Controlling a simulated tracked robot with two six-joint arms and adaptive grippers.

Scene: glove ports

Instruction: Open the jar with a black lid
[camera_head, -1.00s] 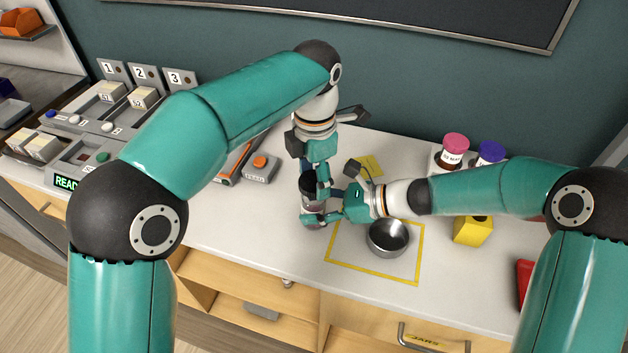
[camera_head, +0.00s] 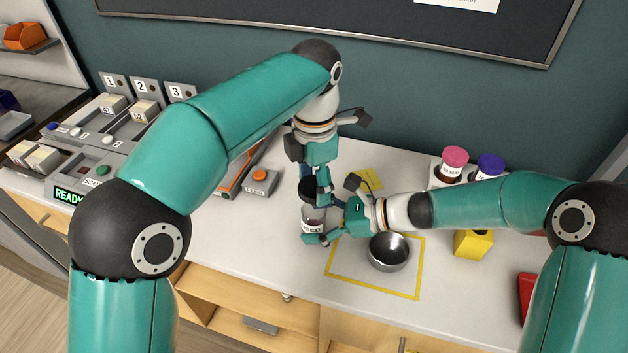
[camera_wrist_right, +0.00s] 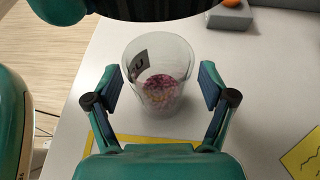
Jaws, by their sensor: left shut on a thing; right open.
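The clear glass jar (camera_head: 313,216) stands upright on the table with a label on its side. In the right wrist view the jar (camera_wrist_right: 160,85) has an open top, with pinkish-purple contents low inside. The black lid (camera_head: 308,188) is in my left gripper (camera_head: 315,180), which is shut on it above the jar. The lid (camera_wrist_right: 130,8) also shows dark at the top of the right wrist view, apart from the rim. My right gripper (camera_wrist_right: 160,77) is open, with one finger on each side of the jar. It also shows in the head view (camera_head: 324,221).
A metal bowl (camera_head: 389,252) sits inside a yellow taped outline (camera_head: 418,285), right of the jar. Pink-lidded (camera_head: 453,163) and purple-lidded (camera_head: 489,165) jars stand at the back right. A grey box with an orange button (camera_head: 260,180) lies left. The table front left of the jar is clear.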

